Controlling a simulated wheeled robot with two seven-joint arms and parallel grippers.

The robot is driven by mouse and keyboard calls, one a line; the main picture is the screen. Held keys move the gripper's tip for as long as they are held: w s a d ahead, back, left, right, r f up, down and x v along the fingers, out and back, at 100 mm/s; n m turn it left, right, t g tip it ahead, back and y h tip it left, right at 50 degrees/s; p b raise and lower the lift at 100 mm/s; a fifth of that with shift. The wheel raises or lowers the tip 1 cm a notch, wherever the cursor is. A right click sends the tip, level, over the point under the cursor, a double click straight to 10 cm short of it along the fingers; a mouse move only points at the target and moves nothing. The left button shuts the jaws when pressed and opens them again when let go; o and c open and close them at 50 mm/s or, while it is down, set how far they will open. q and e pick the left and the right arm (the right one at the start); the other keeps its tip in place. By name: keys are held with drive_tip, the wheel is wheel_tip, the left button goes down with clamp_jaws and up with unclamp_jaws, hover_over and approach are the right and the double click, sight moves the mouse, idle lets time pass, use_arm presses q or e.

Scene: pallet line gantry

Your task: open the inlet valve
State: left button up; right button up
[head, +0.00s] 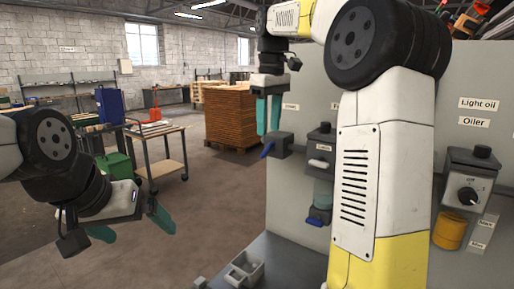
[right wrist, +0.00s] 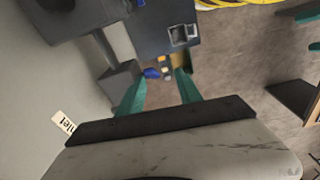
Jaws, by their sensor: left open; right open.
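The inlet valve is a dark grey block (head: 284,145) on the grey panel, with a blue lever (head: 267,149) sticking out to the left and slightly down. A label partly reading "nlet" (right wrist: 64,125) lies beside it in the right wrist view. My right gripper (head: 268,129) is open and points down just above the lever. In the right wrist view the blue lever (right wrist: 152,72) shows between and beyond the open teal fingers (right wrist: 160,85); contact cannot be told. My left gripper (head: 134,230) is open and empty at lower left, away from the panel.
A small grey bin (head: 244,271) stands on the ledge below. A pallet stack (head: 230,115) and a cart (head: 160,165) stand behind on open floor.

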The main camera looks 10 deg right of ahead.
sight(268, 146)
drive_tip(key=shift+w+d+n+g, duration=0.15)
drive_tip(key=shift+w+n+g, duration=0.05)
drive_tip(key=shift+w, duration=0.35)
drive_tip(key=shift+w+d+n+g, duration=0.15)
drive_tip(key=shift+w+n+g, duration=0.05)
drive_tip(key=shift+w, duration=0.35)
drive_tip(key=shift+w+f, duration=0.1)
drive_tip(key=shift+w, duration=0.1)
drive_tip(key=shift+f, duration=0.25)
wheel_tip(268, 146, down, 7)
drive_tip(key=shift+f, duration=0.1)
clamp_jaws()
